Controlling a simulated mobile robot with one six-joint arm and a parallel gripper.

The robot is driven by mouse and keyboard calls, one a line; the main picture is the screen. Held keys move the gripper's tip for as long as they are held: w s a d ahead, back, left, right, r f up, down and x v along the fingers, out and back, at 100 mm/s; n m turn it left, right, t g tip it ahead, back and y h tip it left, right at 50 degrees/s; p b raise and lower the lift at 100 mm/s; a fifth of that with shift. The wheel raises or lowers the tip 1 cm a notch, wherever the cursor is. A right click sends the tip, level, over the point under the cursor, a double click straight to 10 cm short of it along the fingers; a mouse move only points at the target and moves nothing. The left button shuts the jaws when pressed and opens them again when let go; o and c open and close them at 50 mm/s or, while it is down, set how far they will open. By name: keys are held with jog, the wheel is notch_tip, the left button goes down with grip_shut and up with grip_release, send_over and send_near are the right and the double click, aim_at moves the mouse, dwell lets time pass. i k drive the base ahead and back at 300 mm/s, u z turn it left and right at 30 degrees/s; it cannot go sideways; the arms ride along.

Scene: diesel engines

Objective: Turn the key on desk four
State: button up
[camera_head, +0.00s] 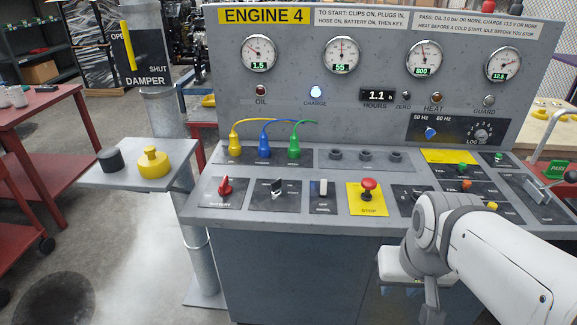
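Desk four is the grey console (300,80) labelled ENGINE 4. On its sloping front, a dark switch panel (277,193) carries a small black and silver piece that may be the key; its label is too small to read. Another dark panel (407,192), right of the yellow STOP panel, has a black control partly hidden by my arm. I cannot tell for sure which is the key. My white and grey arm crosses the lower right, in front of the desk. No fingers of my gripper can be made out.
A red knob (225,187), white rocker (322,187) and red STOP button (368,190) line the desk front. Yellow, blue and green plugs (264,146) are seated behind. The CHARGE lamp (315,91) is lit. A side shelf (135,175) holds a yellow cap.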

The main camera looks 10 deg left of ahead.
aim_at(275, 186)
jog(key=z, duration=0.3)
jog(key=k, duration=0.25)
jog(key=u, duration=1.6)
jog(key=i, duration=1.3)
jog(key=z, duration=0.7)
